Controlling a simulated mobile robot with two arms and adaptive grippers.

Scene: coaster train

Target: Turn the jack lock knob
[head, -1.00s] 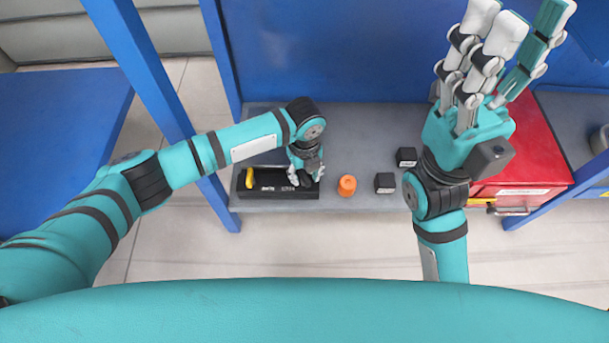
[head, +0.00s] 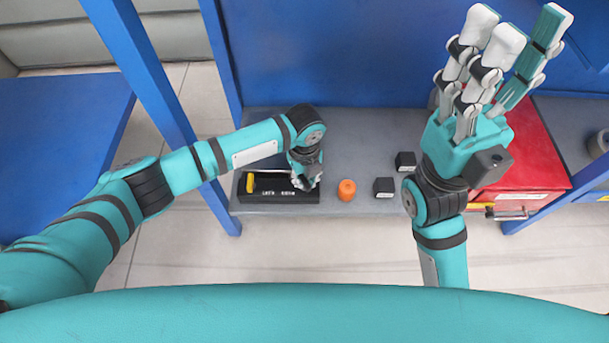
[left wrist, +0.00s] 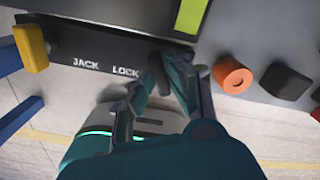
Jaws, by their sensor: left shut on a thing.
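The black jack lock panel (head: 285,196) is set at the front left of the grey console. In the left wrist view the panel (left wrist: 95,52) reads JACK LOCK, with a yellow piece (left wrist: 30,47) at its left end. My left gripper (head: 306,184) is over the panel's right end, beside the lettering. My right gripper (head: 495,65) is open and empty, fingers spread upward, well away to the right.
An orange button (head: 346,189) stands just right of the left gripper. Two black knobs (head: 384,187) (head: 405,161) sit further right. A red box (head: 520,165) is under and beside the right hand. Blue posts (head: 155,75) frame the console. The console's middle is clear.

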